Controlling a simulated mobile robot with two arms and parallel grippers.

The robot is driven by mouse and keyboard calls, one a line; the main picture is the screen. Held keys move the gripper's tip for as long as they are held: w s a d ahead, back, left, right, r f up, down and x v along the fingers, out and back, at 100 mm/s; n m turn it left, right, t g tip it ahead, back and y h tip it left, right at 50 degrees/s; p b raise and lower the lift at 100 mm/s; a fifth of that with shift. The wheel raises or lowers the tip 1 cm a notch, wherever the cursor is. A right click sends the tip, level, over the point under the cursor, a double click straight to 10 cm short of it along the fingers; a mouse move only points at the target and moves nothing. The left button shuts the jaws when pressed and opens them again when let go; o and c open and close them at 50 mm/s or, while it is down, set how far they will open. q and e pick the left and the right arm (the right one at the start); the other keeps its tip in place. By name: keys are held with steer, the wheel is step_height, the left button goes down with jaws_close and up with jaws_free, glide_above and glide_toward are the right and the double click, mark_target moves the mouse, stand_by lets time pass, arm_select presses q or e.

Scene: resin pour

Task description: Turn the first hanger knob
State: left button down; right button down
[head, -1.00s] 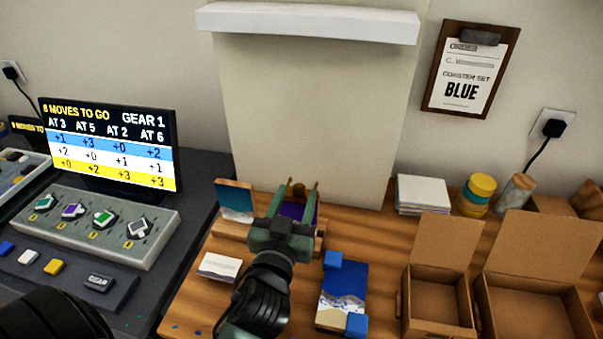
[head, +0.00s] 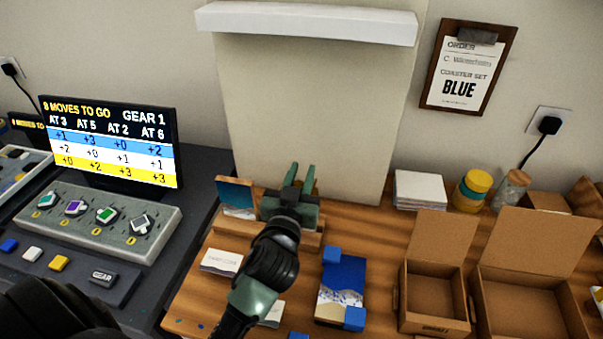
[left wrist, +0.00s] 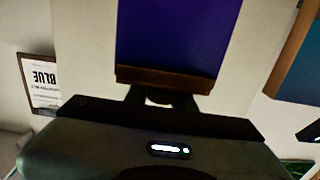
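My left gripper (head: 300,176) is over the wooden stand (head: 312,240) at the back of the bench, its two fingers apart and pointing toward the wall. In the left wrist view, which is upside down, a purple panel (left wrist: 180,40) with a brown bar (left wrist: 165,80) along one edge is close ahead of the fingers (left wrist: 160,98). A small brass piece (head: 310,186) shows beside the right finger; I cannot tell if it is a hanger knob or if the fingers touch anything. The gripper hides the purple panel in the head view. My right gripper is not in view.
A control panel with several coloured knobs (head: 95,222) and a screen (head: 110,145) stand at left. A teal panel (head: 236,196) is left of the gripper. A blue pouring piece (head: 343,280) and open cardboard boxes (head: 437,265) lie to the right.

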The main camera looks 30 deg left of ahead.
arm_select(q)
steer(key=shift+s+d+m+g+h+p, duration=0.1)
steer(key=shift+d+m+g+h+p, duration=0.25)
steer(key=shift+m+h+p, duration=1.45)
steer(key=shift+w+d+m+g+h+p, duration=0.1)
steer(key=shift+d+m+g+h+p, duration=0.3)
steer(key=shift+m+h, duration=1.6)
steer(key=shift+s+d+m+g+h+p, duration=0.25)
steer(key=shift+m+h+p, duration=0.8)
steer(key=shift+h, duration=1.95)
steer(key=shift+w+d+h, duration=0.1)
steer(key=shift+d+h, duration=0.05)
steer(key=shift+h, duration=0.15)
steer(key=c, duration=1.2)
jaws_free()
steer(key=shift+o, duration=0.2)
steer(key=v, duration=0.7)
steer(key=shift+s+b, duration=0.35)
steer(key=shift+s, duration=0.05)
